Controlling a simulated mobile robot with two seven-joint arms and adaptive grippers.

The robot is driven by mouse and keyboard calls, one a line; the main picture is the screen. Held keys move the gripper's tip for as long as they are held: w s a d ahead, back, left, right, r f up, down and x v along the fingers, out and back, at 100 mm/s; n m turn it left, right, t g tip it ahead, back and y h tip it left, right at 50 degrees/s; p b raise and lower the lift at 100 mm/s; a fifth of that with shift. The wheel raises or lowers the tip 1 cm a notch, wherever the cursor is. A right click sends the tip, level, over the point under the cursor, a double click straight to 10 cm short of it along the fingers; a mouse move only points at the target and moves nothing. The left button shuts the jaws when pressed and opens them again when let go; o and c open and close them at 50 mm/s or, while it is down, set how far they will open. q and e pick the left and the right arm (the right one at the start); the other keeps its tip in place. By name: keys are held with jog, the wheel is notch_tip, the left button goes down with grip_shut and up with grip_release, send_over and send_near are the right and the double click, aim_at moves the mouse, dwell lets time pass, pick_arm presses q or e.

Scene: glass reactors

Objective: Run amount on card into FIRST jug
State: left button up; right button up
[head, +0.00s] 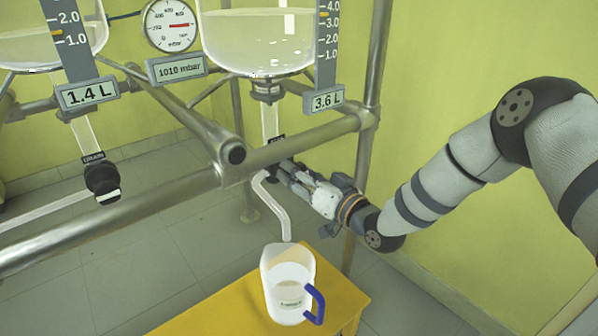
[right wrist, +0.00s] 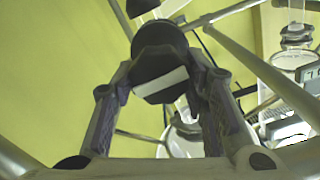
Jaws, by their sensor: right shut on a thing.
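The right glass vessel (head: 258,42) holds clear liquid, and its display (head: 328,101) reads 3.6 L. A drain tube runs down from it to a bent white spout (head: 279,212). My right gripper (head: 284,172) is at the drain valve there. In the right wrist view its fingers are shut on a black valve knob (right wrist: 160,65) with a white stripe. The clear jug (head: 288,275) with a blue handle stands upright below the spout's end and seems to hold some liquid. Its small label is unreadable. My left gripper and the card are out of view.
The jug stands on a yellow table (head: 215,305). A left vessel (head: 45,45) has a display (head: 87,94) reading 1.4 L and its own black drain knob (head: 102,180). A pressure gauge (head: 170,25) hangs between them. Metal frame pipes (head: 110,229) cross before the vessels.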

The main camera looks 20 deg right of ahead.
dwell(0.4)
jog(key=o, duration=1.1)
jog(key=shift+o, duration=0.2)
jog(key=shift+s, duration=0.1)
jog(key=v, duration=1.1)
jog(key=shift+s+d, duration=0.15)
jog(key=shift+s, duration=0.25)
